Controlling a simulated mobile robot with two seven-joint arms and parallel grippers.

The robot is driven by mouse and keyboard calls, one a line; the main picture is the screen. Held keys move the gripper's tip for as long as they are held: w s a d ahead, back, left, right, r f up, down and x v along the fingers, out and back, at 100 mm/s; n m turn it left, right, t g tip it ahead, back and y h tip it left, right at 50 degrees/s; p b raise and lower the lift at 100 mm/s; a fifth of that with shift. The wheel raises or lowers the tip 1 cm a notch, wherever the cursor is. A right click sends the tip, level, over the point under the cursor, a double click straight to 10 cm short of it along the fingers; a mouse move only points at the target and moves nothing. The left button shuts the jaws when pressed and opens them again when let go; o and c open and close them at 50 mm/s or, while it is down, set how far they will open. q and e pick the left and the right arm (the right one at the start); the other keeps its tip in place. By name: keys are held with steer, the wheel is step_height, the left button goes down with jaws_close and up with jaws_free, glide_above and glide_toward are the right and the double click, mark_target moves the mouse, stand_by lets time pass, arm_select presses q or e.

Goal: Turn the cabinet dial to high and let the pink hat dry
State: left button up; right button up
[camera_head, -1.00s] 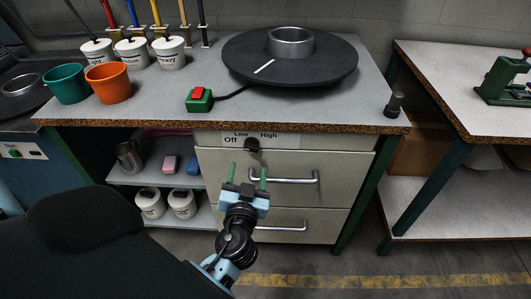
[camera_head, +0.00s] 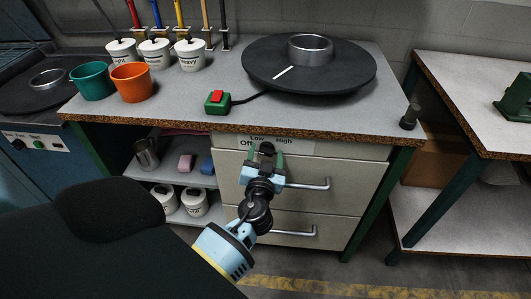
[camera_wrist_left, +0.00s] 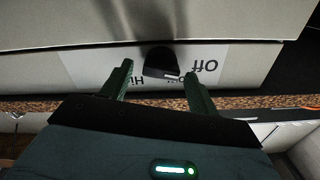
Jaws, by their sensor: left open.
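The black cabinet dial (camera_head: 267,148) sits on the strip above the top drawer, by the label (camera_head: 284,141) reading Off, Low and High. It also shows in the left wrist view (camera_wrist_left: 160,61), where the label is upside down and the dial partly covers Low. A pale mark shows on the dial's lower edge there, toward the Off side. My left gripper (camera_head: 266,158) is at the dial. In the left wrist view its green fingers (camera_wrist_left: 158,72) are spread on either side of the dial, with gaps between. I cannot make out the pink hat. My right gripper is out of view.
Drawer handles (camera_head: 308,185) stick out just below my left gripper. The worktop edge (camera_head: 230,131) overhangs the dial strip. A red button on a green box (camera_head: 217,103), a black turntable (camera_head: 308,68) and green and orange pots (camera_head: 131,83) stand on top.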

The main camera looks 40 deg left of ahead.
arm_select(q)
steer(key=shift+w, duration=0.15)
steer(key=shift+c, duration=0.3)
steer(key=c, duration=0.9)
steer(key=shift+c, duration=0.2)
